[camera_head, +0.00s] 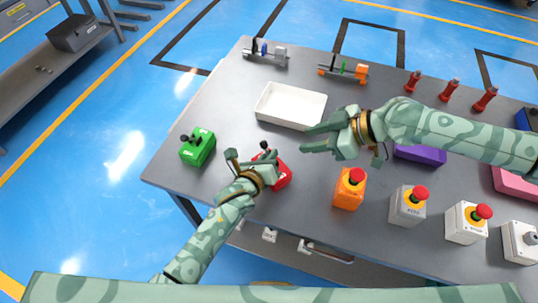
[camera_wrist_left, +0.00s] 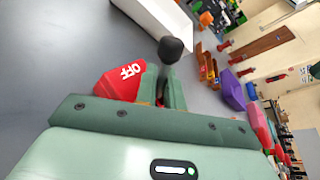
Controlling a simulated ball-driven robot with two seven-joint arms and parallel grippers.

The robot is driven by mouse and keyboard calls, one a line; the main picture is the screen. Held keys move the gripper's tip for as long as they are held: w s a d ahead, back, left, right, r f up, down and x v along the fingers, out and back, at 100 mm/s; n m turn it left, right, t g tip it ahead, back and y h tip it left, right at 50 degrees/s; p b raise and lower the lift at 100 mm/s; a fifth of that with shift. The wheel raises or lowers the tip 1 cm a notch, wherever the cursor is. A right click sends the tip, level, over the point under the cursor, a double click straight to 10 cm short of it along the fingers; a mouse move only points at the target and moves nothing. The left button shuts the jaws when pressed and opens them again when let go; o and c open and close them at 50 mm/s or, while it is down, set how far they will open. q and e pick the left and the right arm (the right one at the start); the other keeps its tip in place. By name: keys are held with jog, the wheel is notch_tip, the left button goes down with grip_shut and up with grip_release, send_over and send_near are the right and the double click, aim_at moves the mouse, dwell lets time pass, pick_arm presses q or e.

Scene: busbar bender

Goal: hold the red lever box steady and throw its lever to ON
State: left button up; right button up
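The red lever box (camera_head: 283,178) sits on the table near its front left edge, partly hidden by my left gripper. My left gripper (camera_head: 266,158) is at the box. In the left wrist view its two fingers (camera_wrist_left: 163,88) are close together on either side of the lever's stem, below the knob. My right gripper (camera_head: 311,138) is open and empty, above the table to the box's upper right.
A green lever box (camera_head: 198,148) stands to the left. A white tray (camera_head: 291,106) lies behind. An orange button box (camera_head: 349,189) and a grey button box (camera_head: 408,206) stand to the right. A purple block (camera_head: 420,155) lies under my right arm.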

pick_arm(q)
jog(key=o, duration=0.4)
jog(key=shift+c, duration=0.2)
jog(key=shift+s+a, duration=0.1)
jog(key=v, duration=1.2)
